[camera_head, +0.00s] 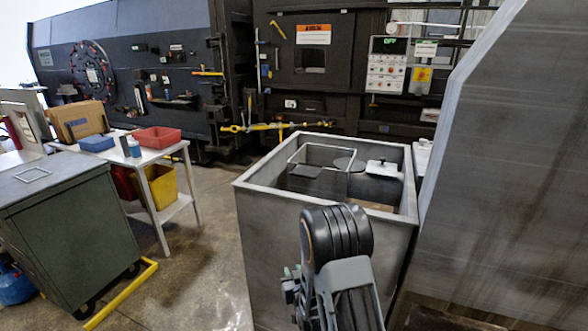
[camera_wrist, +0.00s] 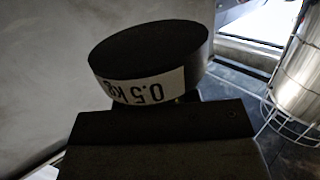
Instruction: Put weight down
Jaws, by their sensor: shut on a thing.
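In the wrist view a black round weight (camera_wrist: 150,50) with a white label reading "0.5 kg", upside down in the picture, is just beyond my gripper (camera_wrist: 165,108). My gripper is shut on the weight; the fingertips show only as a dark block below it, and the contact is partly hidden. In the head view my arm rises in front of a grey open-topped bin (camera_head: 258,191). The weight cannot be made out in that view, and my fingertips are not clear there.
Inside the bin are a wire frame (camera_head: 322,149) and a white handled lid (camera_head: 383,169). A green cabinet (camera_head: 75,225) and a white table (camera_head: 186,146) with a red tray (camera_head: 157,137) stand left. A grey panel (camera_head: 510,170) closes off the right. Floor shows between table and bin.

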